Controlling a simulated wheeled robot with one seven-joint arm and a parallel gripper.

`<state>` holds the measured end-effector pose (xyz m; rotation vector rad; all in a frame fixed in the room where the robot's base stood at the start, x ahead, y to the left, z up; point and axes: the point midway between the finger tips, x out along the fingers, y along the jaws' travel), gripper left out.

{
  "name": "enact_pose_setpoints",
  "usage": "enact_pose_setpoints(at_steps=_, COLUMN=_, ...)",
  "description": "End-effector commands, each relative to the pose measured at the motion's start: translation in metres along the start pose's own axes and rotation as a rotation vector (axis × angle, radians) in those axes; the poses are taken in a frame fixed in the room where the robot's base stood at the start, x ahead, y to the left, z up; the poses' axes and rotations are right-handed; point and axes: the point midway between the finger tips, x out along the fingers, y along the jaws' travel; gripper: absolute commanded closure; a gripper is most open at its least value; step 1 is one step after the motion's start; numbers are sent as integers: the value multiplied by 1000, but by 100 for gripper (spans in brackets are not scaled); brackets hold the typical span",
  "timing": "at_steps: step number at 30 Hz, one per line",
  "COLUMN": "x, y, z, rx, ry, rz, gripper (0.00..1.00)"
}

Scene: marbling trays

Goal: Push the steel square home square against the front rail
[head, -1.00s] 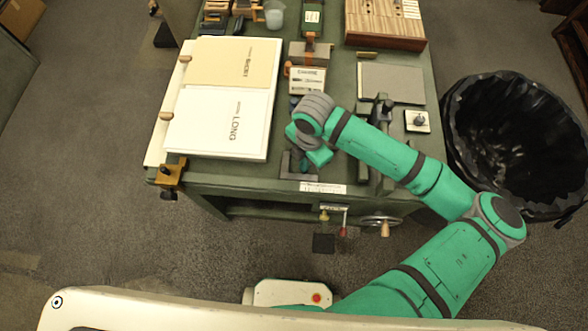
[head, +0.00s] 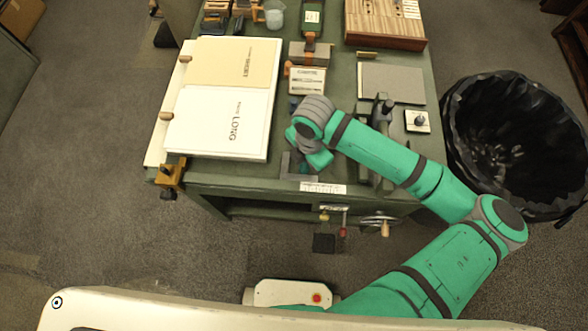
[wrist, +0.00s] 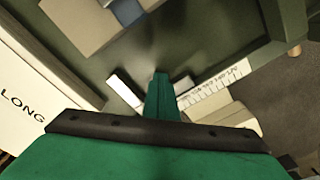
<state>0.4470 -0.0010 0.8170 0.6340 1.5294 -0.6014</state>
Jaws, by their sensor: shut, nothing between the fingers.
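The steel square (head: 286,165) is a grey L-shaped piece lying flat near the table's front edge, right of the LONG board. One leg runs back from the edge and the other lies along the front rail (head: 270,187). From above I cannot tell whether it touches the rail or sits fully square. My gripper (wrist: 160,75) is shut and empty, pointing down. In the head view its tip is partly hidden by my wrist, inside the square's angle. In the wrist view a light-ended bar (wrist: 125,88), probably one leg, lies left of the fingers; contact is unclear.
A white scale strip (head: 323,188) lies along the front edge. A black-lined bin (head: 515,145) is beside the table.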

Motion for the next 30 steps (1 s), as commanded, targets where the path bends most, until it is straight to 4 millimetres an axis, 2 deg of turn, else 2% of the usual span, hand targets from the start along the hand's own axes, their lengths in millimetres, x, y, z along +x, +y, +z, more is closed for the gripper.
enact_pose_setpoints(at_steps=17, x=0, y=0, z=-1, rx=-2, ry=3, rz=-2, gripper=100)
enact_pose_setpoints(at_steps=30, x=-27, y=4, z=2, rx=-2, ry=0, rz=0, gripper=100)
